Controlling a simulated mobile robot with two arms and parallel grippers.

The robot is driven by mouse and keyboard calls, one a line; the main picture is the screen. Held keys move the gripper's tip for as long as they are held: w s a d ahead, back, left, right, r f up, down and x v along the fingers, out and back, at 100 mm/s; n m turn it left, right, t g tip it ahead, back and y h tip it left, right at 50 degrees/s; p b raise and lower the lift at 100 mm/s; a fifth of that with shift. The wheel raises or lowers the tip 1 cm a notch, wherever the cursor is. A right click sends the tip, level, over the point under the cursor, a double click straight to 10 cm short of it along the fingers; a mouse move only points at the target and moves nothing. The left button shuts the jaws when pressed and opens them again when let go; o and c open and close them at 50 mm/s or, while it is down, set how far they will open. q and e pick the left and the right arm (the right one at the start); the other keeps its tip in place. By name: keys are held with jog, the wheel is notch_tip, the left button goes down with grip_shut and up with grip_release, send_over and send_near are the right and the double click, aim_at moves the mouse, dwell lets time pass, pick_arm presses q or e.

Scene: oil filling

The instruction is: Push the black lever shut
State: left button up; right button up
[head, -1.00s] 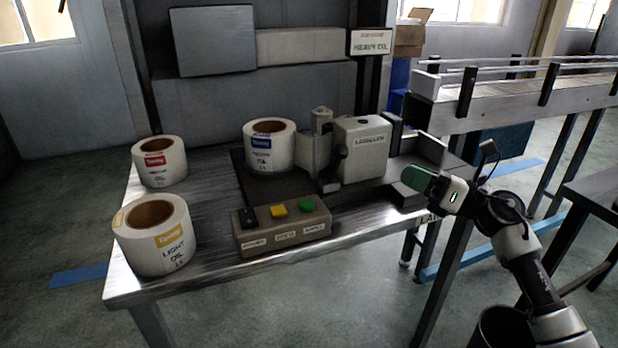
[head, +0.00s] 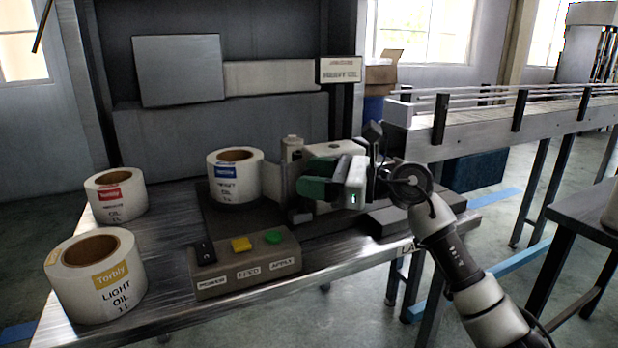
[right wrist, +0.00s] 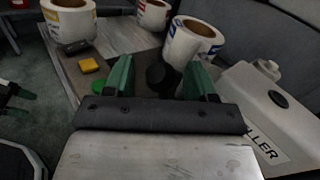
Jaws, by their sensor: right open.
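The white labeller (head: 331,152) stands on the metal table; its black lever is hidden behind my right gripper in the head view. In the right wrist view, a dark round knob (right wrist: 162,76), which looks like the lever's end, shows between the two green fingers. My right gripper (head: 312,180) is open in front of the labeller, fingers pointing left. It also shows in the right wrist view (right wrist: 160,88), with nothing clearly gripped. I cannot tell whether a finger touches the knob. My left gripper is not in view in the head picture.
A button box (head: 245,265) stands at the table's front edge. A blue-marked label roll (head: 235,180) sits left of the labeller. Red (head: 116,196) and yellow (head: 97,279) label rolls stand at the left. A conveyor (head: 480,120) runs at the right.

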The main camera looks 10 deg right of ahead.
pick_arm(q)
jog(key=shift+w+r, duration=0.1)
pick_arm(e)
jog(key=shift+w+a, duration=0.2)
jog(key=shift+a, duration=0.25)
jog(key=shift+c, duration=0.2)
grip_shut()
jog(key=w+r+m+p, duration=0.1)
jog(key=p, duration=0.2)
jog(key=shift+w+a+h+p, duration=0.1)
jog(key=shift+a+h+p, duration=0.05)
jog(key=shift+h+p, duration=0.2)
jog(key=shift+w+a+r+g+h+p, duration=0.1)
jog(key=shift+w+r+g+h+p, duration=0.2)
jog(key=shift+p, duration=0.5)
jog(key=shift+w+a+f+m+p, duration=0.1)
jog(key=shift+w+f+m+p, duration=0.2)
jog(key=shift+m+p, duration=0.1)
jog(key=shift+f, duration=0.1)
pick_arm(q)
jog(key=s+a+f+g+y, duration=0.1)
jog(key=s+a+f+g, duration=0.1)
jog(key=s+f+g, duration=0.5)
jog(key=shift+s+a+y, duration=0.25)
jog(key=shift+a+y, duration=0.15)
